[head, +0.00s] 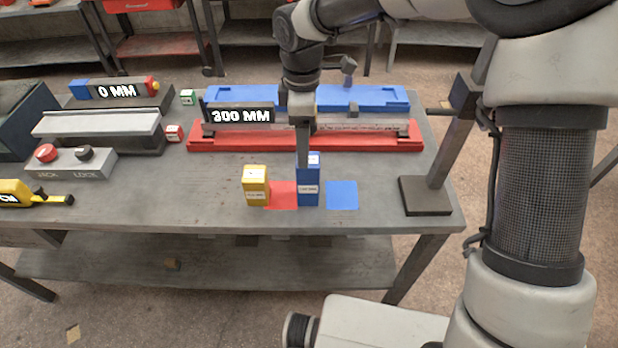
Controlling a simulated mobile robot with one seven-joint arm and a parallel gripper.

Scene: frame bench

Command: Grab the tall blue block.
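The tall blue block (308,187) stands upright near the front of the grey bench, with a white label on its front face. It stands between a red square and a blue square on the bench top. My gripper (303,160) points down at the top of this block. A finger overlaps the block's upper left part in the picture. The fingers show nearly edge-on, so I cannot tell whether they touch or grip the block.
A shorter yellow block (256,187) stands left of the red square (283,196). The blue square (342,195) is bare. Behind lie a red rail (230,145) and a "300 MM" display (241,115). A dark post base (425,197) stands at right.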

